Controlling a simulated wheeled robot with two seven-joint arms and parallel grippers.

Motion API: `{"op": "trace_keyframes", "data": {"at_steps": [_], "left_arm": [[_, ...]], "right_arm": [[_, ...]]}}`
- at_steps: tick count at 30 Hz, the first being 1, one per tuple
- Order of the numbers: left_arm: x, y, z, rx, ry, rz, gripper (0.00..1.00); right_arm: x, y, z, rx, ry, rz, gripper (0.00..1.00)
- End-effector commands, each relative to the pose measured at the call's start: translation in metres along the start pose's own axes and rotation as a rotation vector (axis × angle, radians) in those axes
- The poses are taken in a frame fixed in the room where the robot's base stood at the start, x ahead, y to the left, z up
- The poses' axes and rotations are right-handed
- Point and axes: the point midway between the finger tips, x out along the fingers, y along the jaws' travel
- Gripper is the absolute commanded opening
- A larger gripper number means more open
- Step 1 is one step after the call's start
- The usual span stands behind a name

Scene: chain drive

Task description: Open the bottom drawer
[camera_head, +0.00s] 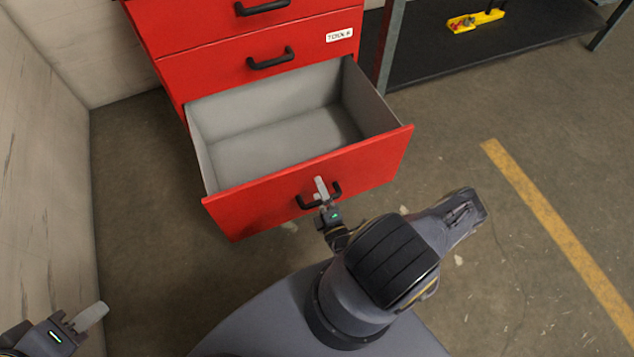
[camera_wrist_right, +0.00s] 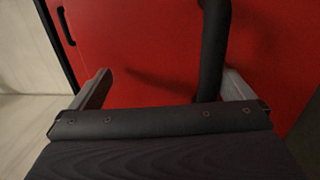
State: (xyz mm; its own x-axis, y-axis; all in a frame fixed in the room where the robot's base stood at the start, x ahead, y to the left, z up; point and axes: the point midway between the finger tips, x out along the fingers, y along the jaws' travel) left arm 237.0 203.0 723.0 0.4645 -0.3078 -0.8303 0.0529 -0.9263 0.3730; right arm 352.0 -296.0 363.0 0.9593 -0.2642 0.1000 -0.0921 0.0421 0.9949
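The bottom drawer (camera_head: 305,182) of the red cabinet is pulled well out, and its grey inside looks empty. Its black handle (camera_head: 306,204) is on the red front. My right gripper (camera_head: 321,188) is at this handle. In the right wrist view the two fingers of my right gripper (camera_wrist_right: 168,86) stand wide apart, with the dark handle bar (camera_wrist_right: 213,50) close beside the right-hand finger. My left gripper (camera_head: 90,316) is at the lower left, away from the cabinet; only one pale finger shows clearly, so its opening cannot be told.
The drawers above (camera_head: 255,75) are shut, one with a white label. A pale wall (camera_head: 45,180) stands at the left. A dark shelf (camera_head: 530,30) with a yellow tool (camera_head: 475,20) is at the upper right. The floor with a yellow line (camera_head: 555,230) is clear at the right.

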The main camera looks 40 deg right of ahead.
Motion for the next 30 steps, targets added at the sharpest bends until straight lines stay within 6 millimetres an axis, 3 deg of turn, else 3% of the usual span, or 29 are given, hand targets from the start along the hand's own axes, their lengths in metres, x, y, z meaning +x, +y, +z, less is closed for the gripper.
{"op": "trace_keyframes", "data": {"at_steps": [1, 8, 9, 10, 11, 18, 30], "left_arm": [[-0.018, 0.008, -0.009, 0.000, 0.000, 0.000, 0.36], [-0.032, 0.015, -0.016, 0.000, -0.001, 0.000, 0.36], [-0.034, 0.016, -0.017, 0.000, -0.001, 0.000, 0.36], [-0.035, 0.016, -0.018, 0.000, -0.001, 0.000, 0.36], [-0.037, 0.017, -0.018, 0.000, 0.000, 0.000, 0.36], [-0.039, 0.018, -0.020, 0.000, -0.001, 0.000, 0.36], [-0.038, 0.018, -0.019, 0.000, 0.000, 0.000, 0.36]], "right_arm": [[0.000, 0.053, -0.015, 0.035, 0.029, 0.101, 0.82], [-0.043, 0.078, -0.034, 0.033, 0.027, 0.096, 0.82], [-0.050, 0.082, -0.037, 0.034, 0.028, 0.097, 0.67], [-0.055, 0.084, -0.039, 0.032, 0.028, 0.096, 0.44], [-0.059, 0.086, -0.040, 0.031, 0.028, 0.095, 0.38], [-0.081, 0.093, -0.049, 0.028, 0.029, 0.092, 0.38], [-0.084, 0.092, -0.050, 0.025, 0.031, 0.091, 0.38]]}}
